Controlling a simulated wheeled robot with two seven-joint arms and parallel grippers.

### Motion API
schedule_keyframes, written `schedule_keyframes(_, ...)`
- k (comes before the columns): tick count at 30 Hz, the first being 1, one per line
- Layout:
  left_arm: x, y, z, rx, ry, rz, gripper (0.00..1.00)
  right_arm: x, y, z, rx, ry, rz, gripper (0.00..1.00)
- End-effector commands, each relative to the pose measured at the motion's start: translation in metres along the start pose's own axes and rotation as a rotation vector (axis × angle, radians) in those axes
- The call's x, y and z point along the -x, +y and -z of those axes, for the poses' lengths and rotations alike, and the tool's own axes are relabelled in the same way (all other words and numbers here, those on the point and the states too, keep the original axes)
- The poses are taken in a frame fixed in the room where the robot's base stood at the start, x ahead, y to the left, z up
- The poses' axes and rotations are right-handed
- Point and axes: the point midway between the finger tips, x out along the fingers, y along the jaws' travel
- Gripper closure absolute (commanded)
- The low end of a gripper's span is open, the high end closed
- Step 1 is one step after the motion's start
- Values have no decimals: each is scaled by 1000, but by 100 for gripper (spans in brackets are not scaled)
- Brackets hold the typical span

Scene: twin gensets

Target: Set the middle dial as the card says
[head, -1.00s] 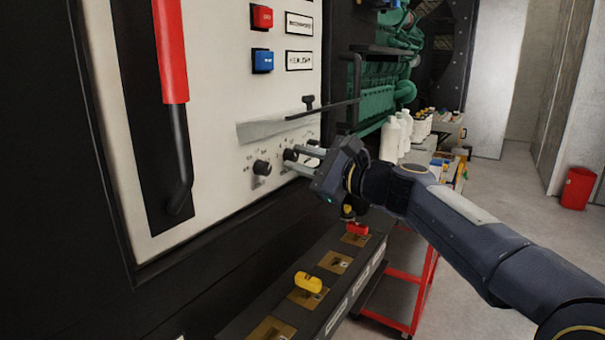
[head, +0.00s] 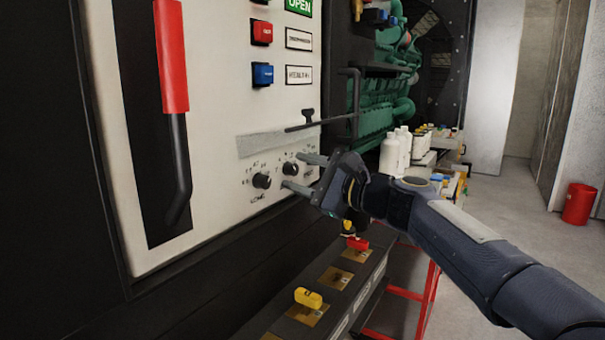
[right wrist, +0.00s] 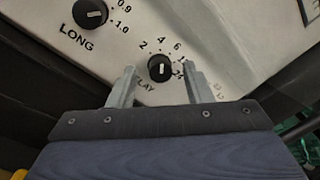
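On the pale panel, a black dial (head: 262,181) sits at left, and a second black dial (head: 289,168) sits to its right. In the right wrist view, the dial marked LONG (right wrist: 90,12) is at upper left. The dial with 2, 4 and 6 (right wrist: 160,68) is in the middle, its white mark pointing about straight up. Its label is partly hidden, reading "LAY". My right gripper (head: 295,171) is open, its fingers on either side of this dial with gaps visible; it also shows in the right wrist view (right wrist: 158,85). No readable card shows. My left gripper is not in view.
A long red-handled lever (head: 172,70) stands left of the dials. A grey strip (head: 275,140) and a dark bar (head: 310,125) jut above them. Below is a ledge with a yellow key-like handle (head: 308,298) and a red one (head: 358,243). White bottles (head: 392,152) stand behind.

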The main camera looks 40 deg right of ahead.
Motion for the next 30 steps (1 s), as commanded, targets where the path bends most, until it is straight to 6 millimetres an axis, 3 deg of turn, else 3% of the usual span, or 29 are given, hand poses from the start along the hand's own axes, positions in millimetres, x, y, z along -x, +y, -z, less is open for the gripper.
schedule_keyframes(8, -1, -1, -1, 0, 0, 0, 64, 6, 0, 0, 0, 1, 2, 54)
schedule_keyframes(21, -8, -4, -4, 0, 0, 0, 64, 72, 0, 0, 1, 0, 1, 54)
schedule_keyframes(30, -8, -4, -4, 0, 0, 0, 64, 78, 0, 0, -1, 0, 0, 54)
